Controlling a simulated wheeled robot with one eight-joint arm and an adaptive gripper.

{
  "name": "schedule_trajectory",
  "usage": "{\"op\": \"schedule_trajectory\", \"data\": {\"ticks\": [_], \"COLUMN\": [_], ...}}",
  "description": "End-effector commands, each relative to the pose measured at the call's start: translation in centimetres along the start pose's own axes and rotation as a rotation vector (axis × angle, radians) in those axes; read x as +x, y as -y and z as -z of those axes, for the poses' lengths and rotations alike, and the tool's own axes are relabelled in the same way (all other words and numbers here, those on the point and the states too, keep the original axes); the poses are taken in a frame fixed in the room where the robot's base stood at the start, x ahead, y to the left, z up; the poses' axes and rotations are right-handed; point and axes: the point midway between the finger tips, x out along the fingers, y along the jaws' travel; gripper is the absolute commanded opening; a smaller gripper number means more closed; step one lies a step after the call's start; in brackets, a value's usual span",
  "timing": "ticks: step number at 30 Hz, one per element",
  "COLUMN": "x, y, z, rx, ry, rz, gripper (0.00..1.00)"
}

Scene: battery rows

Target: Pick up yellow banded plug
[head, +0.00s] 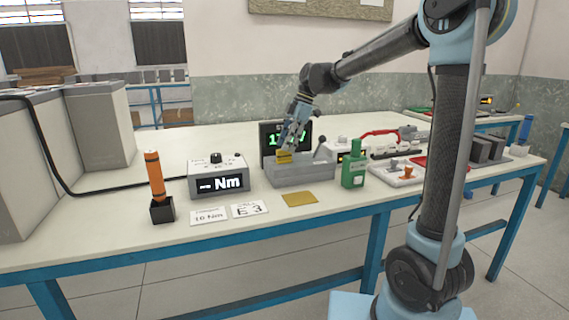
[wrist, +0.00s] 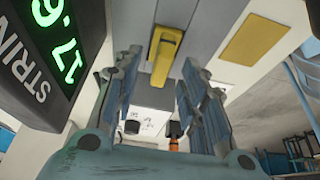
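A yellow block-like piece (head: 284,157), which fits the yellow banded plug, is at the left end of a grey tray (head: 305,176) in the head view. In the wrist view the yellow piece (wrist: 164,52) lies beyond and between my fingertips, with a lighter raised part and a dark edge. I cannot make out a distinct band. My gripper (head: 289,146) points down just above the piece. In the wrist view my gripper (wrist: 160,72) has its fingers wide apart, with nothing visibly held. Whether a finger touches the piece is not clear.
A black display (head: 270,132) with green digits stands close behind my gripper. An Nm meter (head: 217,177) is left of the tray, a green bottle (head: 353,170) right. A flat yellow pad (head: 300,199) lies in front. An orange-handled tool (head: 155,177) stands in a black holder.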

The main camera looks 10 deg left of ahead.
Motion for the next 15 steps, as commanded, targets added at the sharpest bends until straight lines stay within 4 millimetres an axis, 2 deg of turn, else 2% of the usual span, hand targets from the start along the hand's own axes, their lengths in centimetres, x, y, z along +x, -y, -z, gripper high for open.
{"op": "schedule_trajectory", "data": {"ticks": [6,15], "x": [2.7,3.2], "y": [0.1,0.1], "z": [0.2,0.3], "rx": [-0.001,-0.001], "ry": [0.0,0.0], "rz": [0.0,0.0], "gripper": [0.38,0.38]}}
